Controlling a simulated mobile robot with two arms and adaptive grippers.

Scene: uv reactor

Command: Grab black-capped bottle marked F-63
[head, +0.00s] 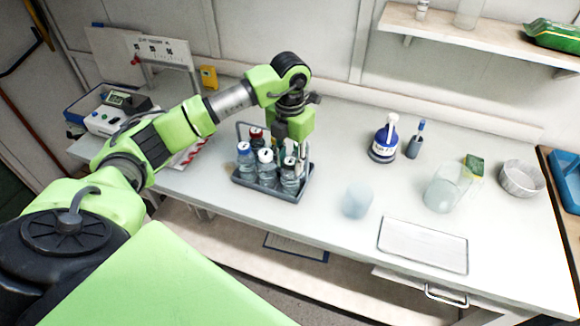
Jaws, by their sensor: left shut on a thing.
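A grey caddy (245,184) on the table holds several clear bottles with labels too small to read. My left gripper (292,150) points down into the back right of the caddy, shut on a bottle there. That bottle is mostly hidden by the gripper, so its cap colour and marking cannot be told. My right gripper is not in view.
Right of the caddy stand a blue-and-white bottle (384,141), a dark cup with a brush (414,147), a translucent cup (357,200), a glass beaker (441,192) and a white bowl (522,178). A white tray (423,245) lies at the front. A shelf (470,38) hangs above.

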